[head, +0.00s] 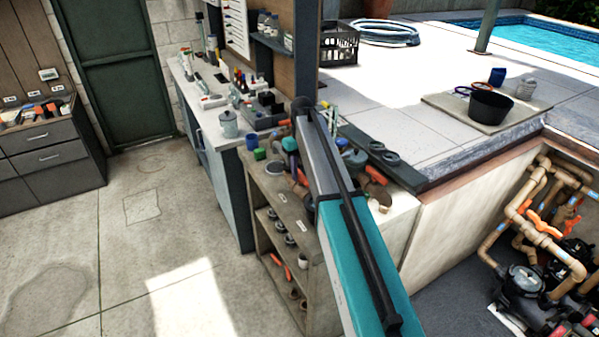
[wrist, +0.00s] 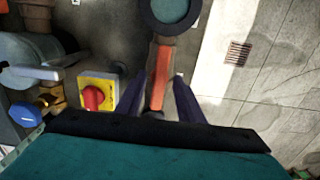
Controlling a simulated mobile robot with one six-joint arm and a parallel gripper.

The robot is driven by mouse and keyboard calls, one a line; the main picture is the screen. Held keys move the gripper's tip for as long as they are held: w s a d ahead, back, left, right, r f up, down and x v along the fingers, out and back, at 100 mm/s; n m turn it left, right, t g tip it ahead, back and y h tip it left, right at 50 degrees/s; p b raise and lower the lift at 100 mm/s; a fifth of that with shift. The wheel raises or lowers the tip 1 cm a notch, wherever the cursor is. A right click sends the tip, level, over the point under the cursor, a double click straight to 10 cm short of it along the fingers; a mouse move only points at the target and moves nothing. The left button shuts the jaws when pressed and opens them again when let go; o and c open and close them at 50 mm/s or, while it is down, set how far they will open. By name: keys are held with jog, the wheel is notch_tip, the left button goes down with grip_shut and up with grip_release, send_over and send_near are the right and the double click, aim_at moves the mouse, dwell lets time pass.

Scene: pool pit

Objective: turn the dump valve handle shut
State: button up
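In the wrist view a long orange-red handle (wrist: 161,76) lies between the two dark fingers of my gripper (wrist: 159,88). It looks like a valve handle, but no label can be read. The fingers stand apart, one on each side, with a gap to the handle on both sides. The handle's lower end reaches down between the fingers toward the gripper's teal body. Its upper end meets a dark round ring with a grey-green centre (wrist: 172,12). In the head view my arm hides the gripper and this handle.
Left of the fingers are a red rotary knob (wrist: 94,97) on a yellow plate, a grey lever (wrist: 38,72) and a blue handle (wrist: 23,113). The head view shows a shelf unit (head: 256,212), a workbench (head: 213,130), orange-handled pipework (head: 538,232) and open floor at left.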

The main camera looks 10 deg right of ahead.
grip_shut()
jog(key=shift+a, duration=0.45)
jog(key=shift+d, duration=0.3)
